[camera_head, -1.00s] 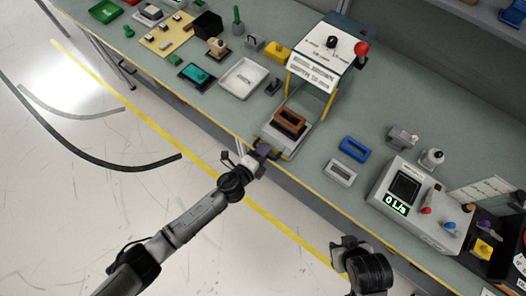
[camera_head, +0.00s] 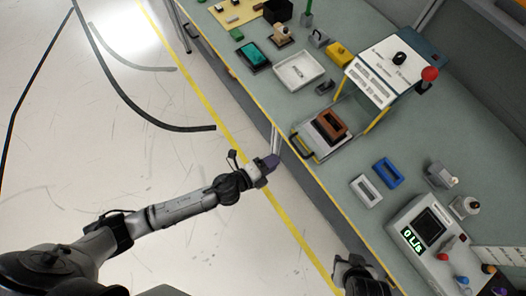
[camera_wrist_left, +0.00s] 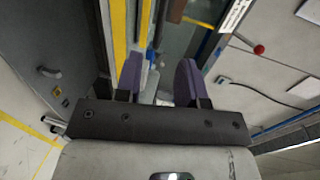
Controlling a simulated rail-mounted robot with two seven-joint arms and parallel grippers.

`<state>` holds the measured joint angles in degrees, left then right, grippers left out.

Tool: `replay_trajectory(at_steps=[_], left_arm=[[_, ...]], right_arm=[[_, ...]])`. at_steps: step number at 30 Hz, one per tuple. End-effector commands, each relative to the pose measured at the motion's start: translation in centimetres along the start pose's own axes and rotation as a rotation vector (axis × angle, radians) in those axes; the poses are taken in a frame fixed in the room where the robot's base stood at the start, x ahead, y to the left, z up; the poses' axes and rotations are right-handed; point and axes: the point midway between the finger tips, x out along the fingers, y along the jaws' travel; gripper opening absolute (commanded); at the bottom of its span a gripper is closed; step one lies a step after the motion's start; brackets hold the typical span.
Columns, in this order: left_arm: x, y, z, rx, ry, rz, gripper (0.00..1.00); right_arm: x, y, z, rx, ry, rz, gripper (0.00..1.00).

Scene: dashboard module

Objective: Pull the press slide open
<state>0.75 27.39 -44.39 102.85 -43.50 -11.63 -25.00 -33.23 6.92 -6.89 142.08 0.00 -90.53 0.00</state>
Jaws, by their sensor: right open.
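The press (camera_head: 383,80), with a white front panel and a red-knobbed lever (camera_head: 430,74), stands on the bench. Its slide (camera_head: 318,142) sticks out of the press toward the bench's front edge. A dark handle (camera_head: 299,148) is on the slide's front end, and a brown block-like part (camera_head: 331,124) sits on the slide. My left gripper (camera_head: 272,161) is just in front of the handle, apart from it. In the left wrist view, its purple fingers (camera_wrist_left: 160,83) are spread with nothing gripped. My right gripper (camera_head: 352,268) is low in the head view, open, away from the slide.
A blue frame (camera_head: 388,173) and a white frame (camera_head: 366,190) lie right of the slide. A flow meter box (camera_head: 425,228) stands further right. A white tray (camera_head: 299,70) and several small parts lie left of the press.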

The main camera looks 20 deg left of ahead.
Motion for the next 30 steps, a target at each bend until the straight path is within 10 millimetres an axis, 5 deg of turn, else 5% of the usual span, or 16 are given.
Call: replay_trajectory(at_steps=[9,30], left_arm=[[-3.0,0.0,0.0,0.000,0.000,0.000,0.36],[-3.2,0.0,0.0,-0.002,0.000,0.000,0.36]], right_arm=[[0.1,-0.1,0.0,0.005,0.001,-0.004,0.43],[0.1,0.1,0.1,-0.004,-0.001,0.004,0.43]])
